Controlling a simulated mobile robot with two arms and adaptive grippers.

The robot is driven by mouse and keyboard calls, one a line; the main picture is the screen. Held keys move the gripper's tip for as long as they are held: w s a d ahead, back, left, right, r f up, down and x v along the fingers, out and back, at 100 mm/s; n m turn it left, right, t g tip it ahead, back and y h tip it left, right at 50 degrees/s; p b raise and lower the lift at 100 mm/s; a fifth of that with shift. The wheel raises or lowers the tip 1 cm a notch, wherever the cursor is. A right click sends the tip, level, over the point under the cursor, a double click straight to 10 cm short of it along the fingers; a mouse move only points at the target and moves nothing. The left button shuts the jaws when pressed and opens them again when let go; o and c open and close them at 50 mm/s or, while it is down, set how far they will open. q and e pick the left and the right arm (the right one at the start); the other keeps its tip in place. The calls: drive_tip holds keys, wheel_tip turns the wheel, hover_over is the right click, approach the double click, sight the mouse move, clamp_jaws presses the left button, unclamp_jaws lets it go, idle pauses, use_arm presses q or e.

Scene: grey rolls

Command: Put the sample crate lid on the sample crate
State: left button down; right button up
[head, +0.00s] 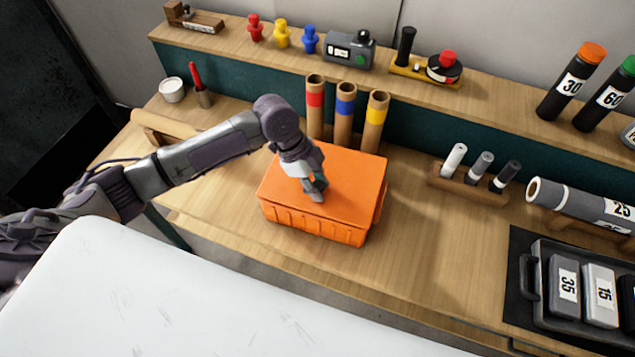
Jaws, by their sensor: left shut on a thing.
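The orange sample crate (315,224) stands on the wooden bench, left of the middle of the picture. The flat orange sample crate lid (350,178) lies over the crate's top, roughly lined up with its sides. I cannot tell whether it is fully seated all around. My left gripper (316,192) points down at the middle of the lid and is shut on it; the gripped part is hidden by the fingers. My right gripper is not in view.
Three cardboard tubes (344,118) with coloured bands stand close behind the crate. A rack of small tubes (468,184) is to the right, and a dark tray (538,300) holds labelled blocks at the far right. The bench between crate and tray is clear.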

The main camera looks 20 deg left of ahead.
use_arm(q)
drive_tip(key=shift+r+p, duration=0.1)
drive_tip(key=shift+p, duration=0.25)
idle(0.5)
idle(0.3)
drive_tip(key=shift+f, duration=0.5)
idle(0.5)
drive_tip(key=c, duration=0.8)
unclamp_jaws()
drive_tip(key=shift+o, duration=0.2)
drive_tip(key=shift+r, duration=0.1)
drive_tip(key=v, duration=1.2)
drive_tip(key=shift+d, duration=0.1)
